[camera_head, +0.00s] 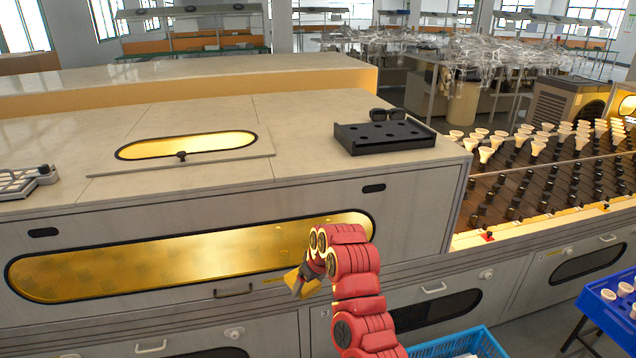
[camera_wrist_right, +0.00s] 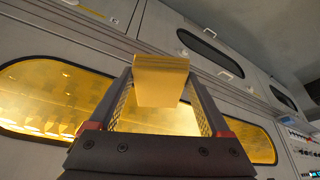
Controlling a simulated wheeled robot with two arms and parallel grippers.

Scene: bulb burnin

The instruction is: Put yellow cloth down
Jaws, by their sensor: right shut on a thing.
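My right gripper (camera_head: 308,277) reaches in from the bottom of the head view on a red arm. It is shut on the yellow cloth (camera_head: 294,281), which hangs in front of the grey machine's long glowing window. In the right wrist view the yellow cloth (camera_wrist_right: 160,80) is a folded piece between the fingertips of the gripper (camera_wrist_right: 160,95). The cloth is held in the air, apart from any surface that I can see. My left gripper is in neither view.
The machine's pale top (camera_head: 300,135) has free room around a black tray (camera_head: 385,138) with holes and a glowing oval window (camera_head: 187,145). A grey rack (camera_head: 25,181) lies far left. Many bulbs (camera_head: 540,148) stand at right. A blue crate (camera_head: 480,342) and blue tray (camera_head: 612,305) are lower right.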

